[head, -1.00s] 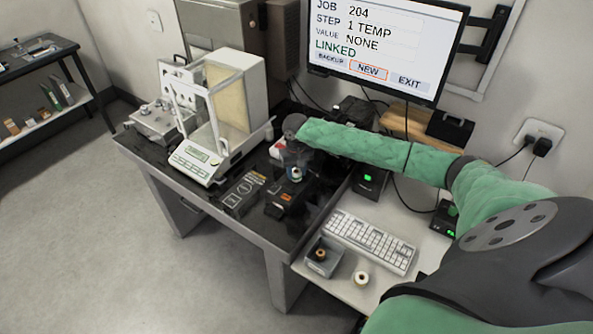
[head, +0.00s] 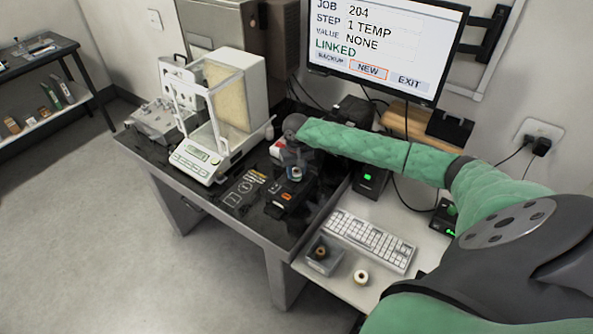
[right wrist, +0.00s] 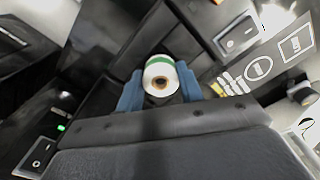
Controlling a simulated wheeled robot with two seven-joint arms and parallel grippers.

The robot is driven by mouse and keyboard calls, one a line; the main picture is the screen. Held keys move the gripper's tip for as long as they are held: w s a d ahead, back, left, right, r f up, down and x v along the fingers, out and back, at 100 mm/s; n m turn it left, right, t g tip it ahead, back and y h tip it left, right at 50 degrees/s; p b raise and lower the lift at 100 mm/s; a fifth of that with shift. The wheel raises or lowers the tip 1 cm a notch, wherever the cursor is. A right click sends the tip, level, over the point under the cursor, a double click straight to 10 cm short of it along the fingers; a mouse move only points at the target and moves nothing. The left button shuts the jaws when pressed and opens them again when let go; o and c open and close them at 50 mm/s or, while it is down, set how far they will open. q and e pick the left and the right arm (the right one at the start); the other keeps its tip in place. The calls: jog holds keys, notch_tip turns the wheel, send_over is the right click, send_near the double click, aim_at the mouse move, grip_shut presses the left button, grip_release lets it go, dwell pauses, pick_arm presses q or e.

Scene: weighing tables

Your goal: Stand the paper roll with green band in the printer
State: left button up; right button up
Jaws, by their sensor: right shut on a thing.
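The paper roll with green band (right wrist: 160,76) is white with a brown core and sits between the blue fingers of my right gripper (right wrist: 160,92) in the right wrist view. The gripper is shut on it. In the head view the roll (head: 296,173) shows small and upright below my right wrist, at the back end of the black printer (head: 284,206) with an orange mark. Dark walls surround the roll in the wrist view. I cannot tell whether its base touches the printer. My left gripper is out of view.
A balance (head: 199,162) with a glass draft shield stands left on the black table. A keyboard (head: 369,241), a grey tray (head: 314,262) holding a dark-cored roll and a loose white roll (head: 361,277) are on the lower right desk. A monitor (head: 386,50) hangs behind.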

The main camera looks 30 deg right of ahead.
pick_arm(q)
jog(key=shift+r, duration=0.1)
pick_arm(e)
jog(key=shift+f, duration=0.65)
jog(key=o, duration=1.6)
jog(key=shift+o, duration=0.2)
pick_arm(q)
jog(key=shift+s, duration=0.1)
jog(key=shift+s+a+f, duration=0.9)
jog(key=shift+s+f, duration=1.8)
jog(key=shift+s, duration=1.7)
pick_arm(e)
jog(key=shift+r+p, duration=1.35)
jog(key=shift+p, duration=0.05)
jog(key=shift+r+p, duration=1.25)
jog(key=shift+r, duration=0.05)
pick_arm(q)
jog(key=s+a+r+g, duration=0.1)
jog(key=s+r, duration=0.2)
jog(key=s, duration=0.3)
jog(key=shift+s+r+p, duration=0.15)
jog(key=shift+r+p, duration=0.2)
jog(key=shift+p, duration=0.1)
pick_arm(e)
jog(key=shift+r, duration=1.1)
